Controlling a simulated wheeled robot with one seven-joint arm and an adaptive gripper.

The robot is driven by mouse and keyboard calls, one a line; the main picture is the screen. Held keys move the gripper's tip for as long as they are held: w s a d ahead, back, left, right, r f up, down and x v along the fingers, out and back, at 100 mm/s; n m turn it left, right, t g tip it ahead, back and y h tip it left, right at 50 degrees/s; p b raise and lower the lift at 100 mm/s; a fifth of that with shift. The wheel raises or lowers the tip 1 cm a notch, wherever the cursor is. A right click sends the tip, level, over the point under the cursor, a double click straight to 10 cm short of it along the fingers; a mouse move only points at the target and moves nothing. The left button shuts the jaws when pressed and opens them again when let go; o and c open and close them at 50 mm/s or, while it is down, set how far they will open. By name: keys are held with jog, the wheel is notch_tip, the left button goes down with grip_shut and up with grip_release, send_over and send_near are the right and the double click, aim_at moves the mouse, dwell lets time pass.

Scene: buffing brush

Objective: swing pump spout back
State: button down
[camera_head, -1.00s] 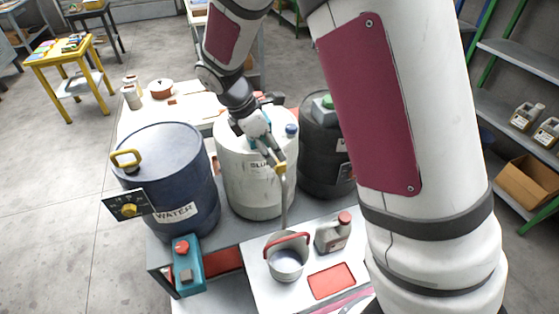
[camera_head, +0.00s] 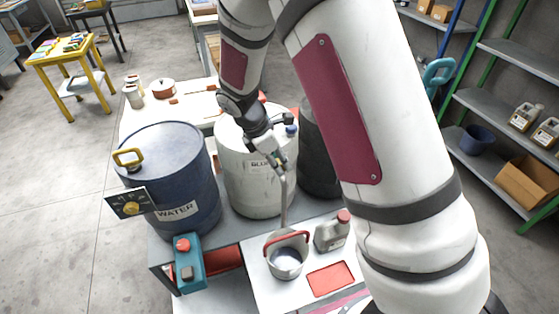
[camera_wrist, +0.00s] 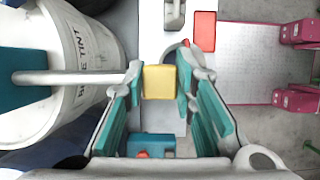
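A white drum (camera_head: 233,165) stands between a blue water drum and a dark drum. Its grey pump spout (camera_head: 284,203) hangs over a small pail (camera_head: 286,262) with a red handle in front. In the wrist view the spout (camera_wrist: 75,77) runs from the drum (camera_wrist: 75,100) at left to a yellow grip block (camera_wrist: 160,82). My gripper (camera_wrist: 160,84) has its teal fingers on both sides of this block, seemingly touching it. In the head view my gripper (camera_head: 277,158) is at the front of the white drum; the yellow block is hidden there.
The blue water drum (camera_head: 178,190) is close at left, the dark drum (camera_head: 317,165) close at right. A grey jug (camera_head: 331,234) and a red tray (camera_head: 331,279) are beside the pail. Shelves line the right.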

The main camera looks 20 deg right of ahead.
jog(key=shift+a+m, duration=0.3)
jog(key=shift+a, duration=0.2)
jog(key=w+a+m+g+b, duration=0.1)
jog(key=w+a+m+b, duration=0.3)
jog(key=a, duration=0.3)
jog(key=w+a+m+g+y+b, duration=0.1)
jog(key=w+a+m+g+b, duration=0.1)
jog(key=a+m+b, duration=0.3)
jog(key=shift+w+a+m+y+b, duration=0.3)
jog(key=shift+w+a, duration=0.55)
jog(key=shift+a, duration=0.8)
jog(key=c, duration=1.3)
grip_release()
